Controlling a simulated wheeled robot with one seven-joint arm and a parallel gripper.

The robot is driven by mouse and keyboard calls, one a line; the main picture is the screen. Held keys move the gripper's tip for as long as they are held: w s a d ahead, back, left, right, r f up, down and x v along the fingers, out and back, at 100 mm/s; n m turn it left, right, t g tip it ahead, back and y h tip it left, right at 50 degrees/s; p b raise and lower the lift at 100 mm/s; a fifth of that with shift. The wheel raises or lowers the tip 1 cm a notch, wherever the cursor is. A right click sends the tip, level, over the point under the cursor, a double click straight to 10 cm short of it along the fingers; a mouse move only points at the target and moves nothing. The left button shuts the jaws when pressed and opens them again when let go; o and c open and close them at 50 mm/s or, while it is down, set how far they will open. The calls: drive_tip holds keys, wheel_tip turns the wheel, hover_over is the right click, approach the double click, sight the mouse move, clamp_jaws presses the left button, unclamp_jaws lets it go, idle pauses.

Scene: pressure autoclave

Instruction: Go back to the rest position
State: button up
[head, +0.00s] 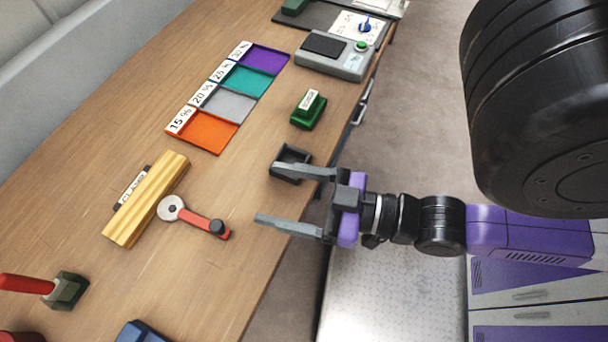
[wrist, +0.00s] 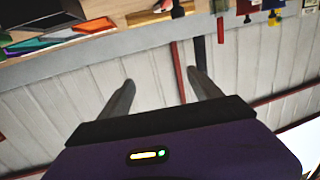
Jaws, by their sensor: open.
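My gripper (head: 264,194) is open and empty, its two grey fingers spread apart above the front edge of the wooden workbench (head: 130,270) in the head view. In the wrist view my gripper (wrist: 160,82) also shows open, with nothing between its fingers and a pale panelled wall beyond them. The upper finger overlaps a small dark open holder (head: 287,163) on the bench in the head view. I cannot tell whether they touch.
A red-handled tool with a round grey end (head: 172,208) and a yellow ribbed block (head: 147,200) lie left of my gripper. Coloured trays (head: 205,135), a green block (head: 308,112) and a grey device (head: 335,56) sit farther back.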

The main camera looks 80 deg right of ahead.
drive_tip(key=s+a+f+g+y, duration=0.1)
drive_tip(key=s+a+f+g, duration=0.1)
drive_tip(key=s+a+f, duration=0.1)
drive_tip(key=shift+s+f+n, duration=0.3)
drive_tip(key=shift+s+f, duration=0.05)
drive_tip(key=shift+s, duration=0.25)
idle(0.8)
